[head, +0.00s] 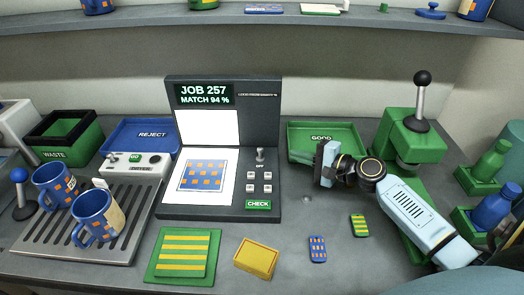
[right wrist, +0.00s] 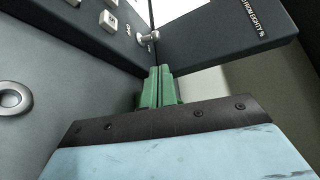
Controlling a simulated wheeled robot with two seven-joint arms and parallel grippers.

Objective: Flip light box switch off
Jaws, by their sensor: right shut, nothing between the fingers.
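The dark grey light box (head: 228,210) stands open in the middle of the table, with a white lit panel and a patterned print sheet (head: 203,176) on its base. Its small metal toggle switch (head: 260,156) sits on the right of the base, above an OFF label, with its lever pointing up in the head view. The switch also shows in the right wrist view (right wrist: 148,38), apart from the fingertips. My right gripper (head: 320,168) is to the right of the box; its green fingers (right wrist: 158,86) are shut and empty. My left gripper is out of view.
The green GOOD tray (head: 300,150) lies behind my right gripper, and a green lever press (head: 412,140) stands to its right. Two blue mugs (head: 97,219) stand on a drip rack at left. A yellow pad (head: 256,258) and small patterned pieces (head: 317,249) lie in front.

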